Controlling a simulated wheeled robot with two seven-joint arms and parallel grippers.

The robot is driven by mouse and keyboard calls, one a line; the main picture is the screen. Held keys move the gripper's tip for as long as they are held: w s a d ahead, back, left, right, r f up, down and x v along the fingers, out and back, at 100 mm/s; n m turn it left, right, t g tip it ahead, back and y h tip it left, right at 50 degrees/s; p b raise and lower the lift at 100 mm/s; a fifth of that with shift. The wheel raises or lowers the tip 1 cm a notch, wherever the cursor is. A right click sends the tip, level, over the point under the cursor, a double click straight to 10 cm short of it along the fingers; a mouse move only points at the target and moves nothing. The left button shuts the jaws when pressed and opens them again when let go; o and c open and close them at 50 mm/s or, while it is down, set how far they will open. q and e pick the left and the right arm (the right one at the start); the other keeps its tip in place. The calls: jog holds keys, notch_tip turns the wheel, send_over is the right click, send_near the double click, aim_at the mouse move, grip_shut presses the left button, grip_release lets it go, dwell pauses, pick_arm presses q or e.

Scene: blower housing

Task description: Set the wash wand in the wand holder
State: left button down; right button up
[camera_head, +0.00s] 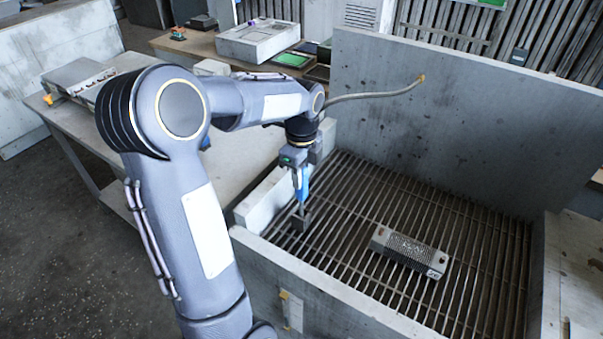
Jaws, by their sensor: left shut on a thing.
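My left gripper (298,172) is shut on the wash wand (302,187), which has a blue body and hangs about upright at the left side of the wash basin. Its thin lower end points down to a small dark block (301,222) at the grate's left edge. I cannot tell whether that block is the wand's head or part of the wand holder, or whether they touch. I cannot make out the wand holder for certain. A grey hose (370,95) runs from behind my left wrist to a yellow fitting on the basin's back wall. My right gripper is out of view.
A slotted metal housing (410,250) lies on the basin's bar grate (440,215). A tall grey panel (480,120) closes the back, and low walls edge the front (330,300) and left. A workbench (235,150) with trays and boxes stands behind my left arm.

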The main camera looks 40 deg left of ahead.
pick_arm(q)
jog(key=shift+f+b, duration=0.55)
jog(key=shift+f, duration=0.4)
dwell(0.5)
jog(key=c, duration=1.1)
grip_release()
notch_tip(320, 180, up, 8)
jog(key=shift+f, duration=0.1)
